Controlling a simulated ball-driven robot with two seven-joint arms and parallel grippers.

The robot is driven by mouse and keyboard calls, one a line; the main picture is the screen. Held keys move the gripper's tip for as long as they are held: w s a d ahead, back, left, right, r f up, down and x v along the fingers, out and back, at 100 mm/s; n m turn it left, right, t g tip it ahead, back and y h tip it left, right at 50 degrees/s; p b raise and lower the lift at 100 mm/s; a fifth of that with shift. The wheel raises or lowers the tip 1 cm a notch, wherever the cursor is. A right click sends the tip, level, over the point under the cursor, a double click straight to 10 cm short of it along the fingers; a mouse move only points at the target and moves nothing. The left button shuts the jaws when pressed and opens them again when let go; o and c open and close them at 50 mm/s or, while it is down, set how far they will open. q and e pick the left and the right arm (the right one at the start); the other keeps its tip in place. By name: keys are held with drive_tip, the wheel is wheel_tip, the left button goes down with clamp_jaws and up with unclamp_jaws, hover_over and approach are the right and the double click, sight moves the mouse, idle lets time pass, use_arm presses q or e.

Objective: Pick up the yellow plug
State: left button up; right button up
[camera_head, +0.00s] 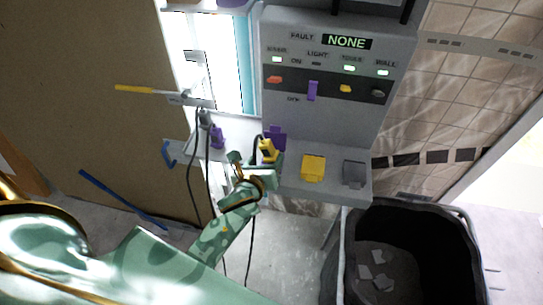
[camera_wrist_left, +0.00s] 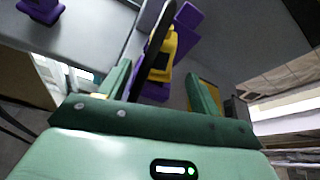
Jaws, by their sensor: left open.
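The yellow plug (camera_head: 268,151) is at the front of the grey console's ledge, beside a purple block, with a dark cable at it. My left gripper (camera_head: 256,162) is right at the plug, reaching up from below. In the left wrist view the yellow plug (camera_wrist_left: 168,54) shows between and beyond the fingertips of my left gripper (camera_wrist_left: 158,74), which is open. The dark cable (camera_wrist_left: 152,40) crosses in front of the plug. I cannot tell whether a finger touches the plug. My right gripper is not in view.
The grey console (camera_head: 330,120) has a panel of switches and lights reading NONE. A yellow block (camera_head: 313,168) and a grey block (camera_head: 353,173) sit on its ledge. A black bin (camera_head: 410,208) stands at the lower right. A brown board (camera_head: 85,90) fills the left.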

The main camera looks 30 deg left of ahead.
sight(269, 156)
use_arm(q)
drive_tip(key=b+x, duration=0.1)
drive_tip(key=x, duration=0.4)
drive_tip(key=shift+w+f, duration=0.15)
drive_tip(key=shift+f, duration=0.05)
drive_tip(key=shift+r, duration=0.1)
drive_tip(key=c, duration=1.2)
drive_tip(key=shift+o, duration=0.2)
